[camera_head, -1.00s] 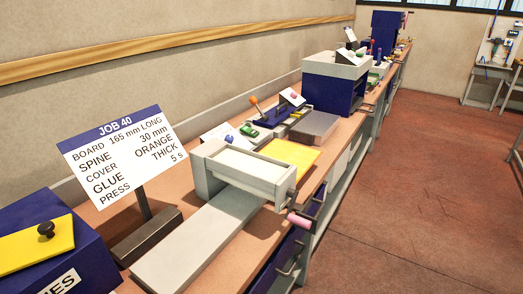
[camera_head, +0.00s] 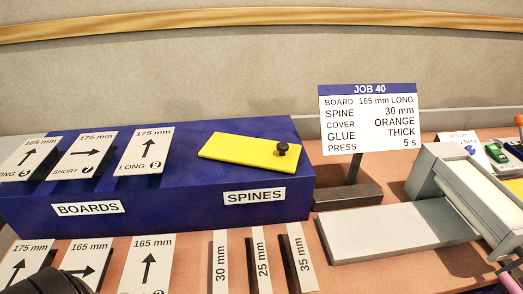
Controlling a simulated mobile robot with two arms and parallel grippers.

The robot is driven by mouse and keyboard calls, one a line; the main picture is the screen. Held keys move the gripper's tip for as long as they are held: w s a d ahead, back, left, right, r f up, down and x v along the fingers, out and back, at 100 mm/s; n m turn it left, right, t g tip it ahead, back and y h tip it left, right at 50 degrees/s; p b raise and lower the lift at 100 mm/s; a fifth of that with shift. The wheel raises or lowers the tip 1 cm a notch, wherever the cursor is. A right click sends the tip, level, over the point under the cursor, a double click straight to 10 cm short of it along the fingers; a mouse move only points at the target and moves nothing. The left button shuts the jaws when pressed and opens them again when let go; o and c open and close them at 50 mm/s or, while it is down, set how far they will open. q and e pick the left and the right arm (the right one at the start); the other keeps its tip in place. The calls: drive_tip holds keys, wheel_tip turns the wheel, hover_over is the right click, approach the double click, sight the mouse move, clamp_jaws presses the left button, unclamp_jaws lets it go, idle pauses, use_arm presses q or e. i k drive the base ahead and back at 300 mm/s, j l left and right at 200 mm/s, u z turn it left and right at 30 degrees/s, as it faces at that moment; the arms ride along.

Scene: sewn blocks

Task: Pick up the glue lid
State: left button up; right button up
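No lid marked as glue can be made out. A flat yellow lid (camera_head: 240,150) with a black knob (camera_head: 282,148) lies on the blue box marked SPINES, at the centre of the head view. I cannot tell whether it is the glue lid. The job card (camera_head: 368,120) stands right of it and reads GLUE THICK. Neither gripper's fingers show. A dark curved shape at the bottom left edge covers part of the boards; I cannot tell what it is.
The blue box (camera_head: 257,212) carries several labelled boards on its left. More boards and several spine strips (camera_head: 260,262) lie in front. A grey press (camera_head: 455,185) with a flat bed stands at the right, with small green items (camera_head: 496,153) beyond. The bench strip between them is bare.

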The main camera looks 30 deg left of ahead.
sight(283, 157)
drive_tip(key=k+j+u, duration=0.1)
drive_tip(key=u, duration=0.35)
drive_tip(key=k+j+u, duration=0.2)
drive_tip(key=u, duration=0.25)
drive_tip(key=k, duration=0.1)
